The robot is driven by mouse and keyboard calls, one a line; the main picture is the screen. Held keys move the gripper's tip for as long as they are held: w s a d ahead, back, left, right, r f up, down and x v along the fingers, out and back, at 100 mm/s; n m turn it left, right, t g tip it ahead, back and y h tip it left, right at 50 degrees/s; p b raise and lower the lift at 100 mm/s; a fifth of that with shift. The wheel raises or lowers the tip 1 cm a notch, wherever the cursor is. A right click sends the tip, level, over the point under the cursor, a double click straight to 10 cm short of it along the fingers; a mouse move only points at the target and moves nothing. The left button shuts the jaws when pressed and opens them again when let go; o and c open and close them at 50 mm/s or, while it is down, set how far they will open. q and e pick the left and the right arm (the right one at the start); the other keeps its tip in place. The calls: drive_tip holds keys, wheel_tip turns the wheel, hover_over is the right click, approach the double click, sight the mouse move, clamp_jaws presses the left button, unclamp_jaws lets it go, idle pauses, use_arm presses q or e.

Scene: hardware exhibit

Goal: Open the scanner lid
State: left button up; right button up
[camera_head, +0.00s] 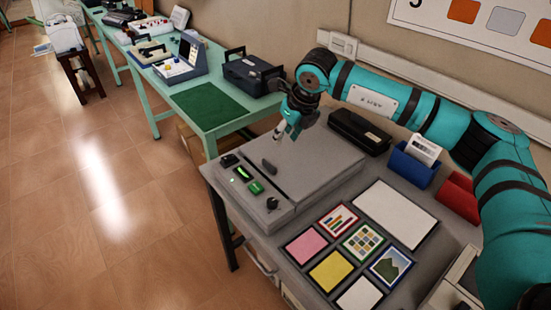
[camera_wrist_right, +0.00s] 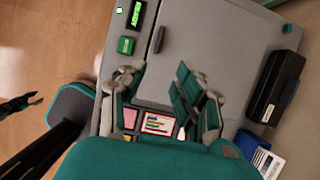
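The scanner (camera_head: 318,162) is a flat grey box on the near table, and its lid is down. A dark handle (camera_head: 270,166) stands at the lid's left edge; the handle also shows in the right wrist view (camera_wrist_right: 159,39). A green display (camera_head: 243,173) and a green button (camera_head: 256,187) sit on the strip left of the lid. My right gripper (camera_head: 279,137) is above the scanner, near the handle and apart from it. In the right wrist view its fingers (camera_wrist_right: 160,85) are spread with nothing between them. A dark gripper-like part at that view's left edge looks like my left gripper (camera_wrist_right: 30,101); its fingers are unclear.
Coloured cards (camera_head: 330,271) and a white sheet (camera_head: 396,213) lie at the scanner's near side. A black box (camera_head: 360,131), a blue holder (camera_head: 410,168) and a red holder (camera_head: 458,196) stand along the wall side. A green table (camera_head: 211,105) with devices stands beyond.

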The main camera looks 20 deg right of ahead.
drive_tip(key=p, duration=0.1)
approach(270, 164)
drive_tip(key=p+x, duration=0.2)
drive_tip(key=x, duration=0.5)
drive_tip(key=shift+a+f, duration=0.15)
drive_tip(key=shift+f, duration=0.25)
drive_tip(key=shift+w+f, duration=0.3)
drive_tip(key=shift+f, duration=0.25)
use_arm(q)
drive_tip(key=r, duration=0.3)
drive_tip(key=shift+s+a+r, duration=0.1)
drive_tip(key=shift+s, duration=0.2)
use_arm(e)
drive_tip(key=shift+f, duration=0.1)
drive_tip(key=shift+c, duration=0.4)
clamp_jaws()
